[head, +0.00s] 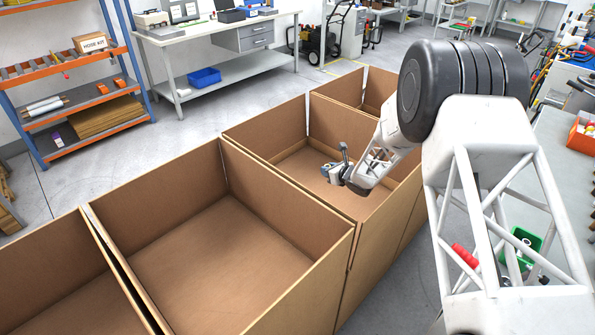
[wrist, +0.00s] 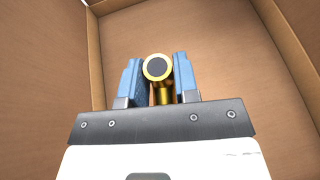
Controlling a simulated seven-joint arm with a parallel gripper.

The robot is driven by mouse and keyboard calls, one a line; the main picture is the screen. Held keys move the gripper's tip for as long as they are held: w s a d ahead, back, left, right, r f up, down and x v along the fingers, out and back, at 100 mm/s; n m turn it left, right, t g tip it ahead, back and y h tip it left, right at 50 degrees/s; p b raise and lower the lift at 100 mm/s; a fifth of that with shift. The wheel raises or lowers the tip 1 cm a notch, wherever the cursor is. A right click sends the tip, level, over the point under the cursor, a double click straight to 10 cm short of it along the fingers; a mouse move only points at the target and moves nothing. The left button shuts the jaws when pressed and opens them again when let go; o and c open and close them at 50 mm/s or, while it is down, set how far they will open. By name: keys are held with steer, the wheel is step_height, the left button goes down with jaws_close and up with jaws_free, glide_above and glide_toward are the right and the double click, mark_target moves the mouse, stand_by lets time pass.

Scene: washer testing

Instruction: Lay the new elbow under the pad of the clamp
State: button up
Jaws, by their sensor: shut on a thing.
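My gripper (head: 340,172) hangs over an open cardboard box in the head view. In the wrist view its two blue fingers (wrist: 156,78) are shut on a brass-coloured elbow (wrist: 162,94), which has a round end with a dark bore facing the camera and a stem running down between the fingers. I cannot tell whether this is the new elbow. I cannot make out the clamp or its pad in either view.
The cardboard box (head: 290,160) under my gripper looks empty, with upright walls around the gripper. More open boxes (head: 215,250) stand in the row. At right, a grey bench (head: 562,165) holds an orange bin (head: 583,133); a green bin (head: 522,243) shows behind my arm.

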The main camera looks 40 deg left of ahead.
steer(key=s+a+f+n+g, duration=0.1)
steer(key=s+a+f+g, duration=0.1)
steer(key=s+a+f, duration=0.5)
steer(key=shift+s+a+f+n, duration=0.2)
steer(key=shift+s+n, duration=0.2)
steer(key=shift+s, duration=0.8)
steer(key=w+a+f, duration=0.1)
steer(key=w+a, duration=0.8)
steer(key=a, duration=0.3)
steer(key=shift+w+a+f, duration=0.25)
steer(key=shift+w+a, duration=0.05)
steer(key=shift+a, duration=0.05)
steer(key=shift+f, duration=0.1)
steer(key=shift+f, duration=1.65)
steer(key=shift+f, duration=0.6)
